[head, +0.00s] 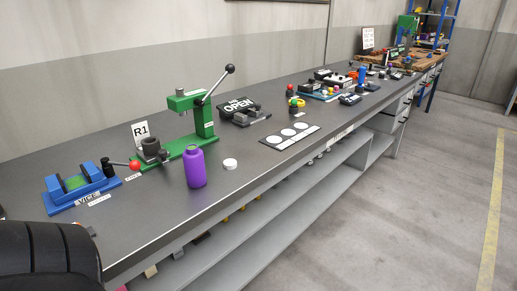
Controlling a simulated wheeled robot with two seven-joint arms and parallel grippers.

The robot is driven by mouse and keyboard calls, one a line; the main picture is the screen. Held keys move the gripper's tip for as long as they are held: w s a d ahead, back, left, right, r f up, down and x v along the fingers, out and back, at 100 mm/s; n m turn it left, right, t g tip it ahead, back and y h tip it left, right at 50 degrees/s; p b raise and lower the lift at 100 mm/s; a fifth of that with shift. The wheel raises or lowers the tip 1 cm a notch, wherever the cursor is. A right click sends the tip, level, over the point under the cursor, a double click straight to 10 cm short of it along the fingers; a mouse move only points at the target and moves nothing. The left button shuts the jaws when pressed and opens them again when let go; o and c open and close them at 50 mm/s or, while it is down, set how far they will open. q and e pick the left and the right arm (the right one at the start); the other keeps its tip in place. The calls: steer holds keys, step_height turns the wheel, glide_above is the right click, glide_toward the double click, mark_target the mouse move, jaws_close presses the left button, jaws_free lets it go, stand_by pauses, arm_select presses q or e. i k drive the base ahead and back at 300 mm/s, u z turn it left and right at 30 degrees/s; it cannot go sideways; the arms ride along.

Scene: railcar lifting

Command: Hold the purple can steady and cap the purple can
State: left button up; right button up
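The purple can (195,168) stands upright on the dark workbench near its front edge, just in front of the green press. Its narrow neck is at the top; whether the mouth is open is too small to tell. A small white round piece (230,164), which looks like a cap, lies on the bench just right of the can, apart from it. Neither of my grippers is in view, and nothing is touching the can or the white piece.
A green lever press (203,118) stands behind the can. A blue vise (80,187) is at left, with a red-knobbed handle (135,165) nearby. A card with white circles (288,137) lies right. Bench (150,222) in front of the can is clear.

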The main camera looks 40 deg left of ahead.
mark_target(193, 160)
steer(key=i, duration=2.75)
steer(key=u, duration=4.15)
